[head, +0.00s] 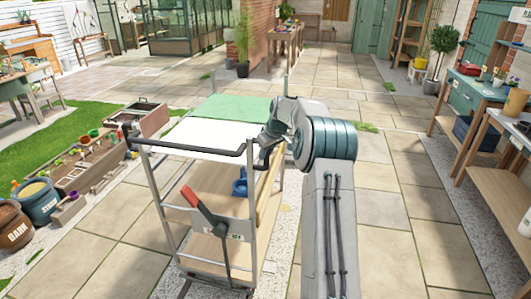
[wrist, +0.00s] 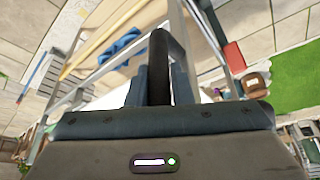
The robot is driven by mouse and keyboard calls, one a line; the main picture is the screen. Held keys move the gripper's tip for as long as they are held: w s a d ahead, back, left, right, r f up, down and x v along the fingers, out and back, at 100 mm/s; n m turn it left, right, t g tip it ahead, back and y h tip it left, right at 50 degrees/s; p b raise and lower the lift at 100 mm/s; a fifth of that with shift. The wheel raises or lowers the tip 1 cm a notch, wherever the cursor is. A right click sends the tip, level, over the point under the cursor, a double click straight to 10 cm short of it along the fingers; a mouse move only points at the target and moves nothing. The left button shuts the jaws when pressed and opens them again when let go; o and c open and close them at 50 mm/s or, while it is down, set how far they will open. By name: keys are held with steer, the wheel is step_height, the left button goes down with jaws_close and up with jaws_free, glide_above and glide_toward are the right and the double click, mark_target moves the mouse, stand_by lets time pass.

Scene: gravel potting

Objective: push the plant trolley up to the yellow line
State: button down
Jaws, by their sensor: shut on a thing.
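The plant trolley (head: 222,185) stands in front of me in the head view, with a grey metal frame, wooden shelves, a white and green top and a black handle bar (head: 190,149). A red lever (head: 203,212) is on its near side. My gripper (wrist: 158,88) is shut on the handle, which shows as a dark upright bar in the wrist view (wrist: 158,55). In the head view my arm partly hides the gripper at the handle's right end. A blue thing (head: 240,186) lies on a shelf. I see no yellow line in either view.
Planter beds (head: 85,165) and a barrel marked BARK (head: 14,225) stand left of the trolley. Workbenches (head: 470,95) line the right side. A potted plant (head: 242,45) and a brick pillar stand ahead.

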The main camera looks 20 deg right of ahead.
steer(key=c, duration=1.3)
jaws_free()
steer(key=shift+r, duration=0.1)
steer(key=b+v, duration=0.2)
steer(key=v, duration=1.1)
steer(key=shift+s+r, duration=0.2)
steer(key=shift+r, duration=0.15)
steer(key=s+a+r+m+h, duration=0.1)
steer(key=s+a+r+m, duration=0.1)
steer(key=s+a, duration=1.25)
steer(key=s+a+f, duration=0.1)
steer(key=s+f, duration=0.2)
steer(key=s, duration=0.5)
steer(key=s+a+f+m, duration=0.1)
steer(key=s+a+f, duration=0.1)
steer(key=s, duration=0.6)
steer(key=s+a+f+m+g, duration=0.1)
steer(key=s+f, duration=0.3)
steer(key=s, duration=0.4)
steer(key=shift+s+a+f+h, duration=0.3)
steer(key=shift+s+a+f, duration=0.1)
steer(key=shift+a, duration=0.35)
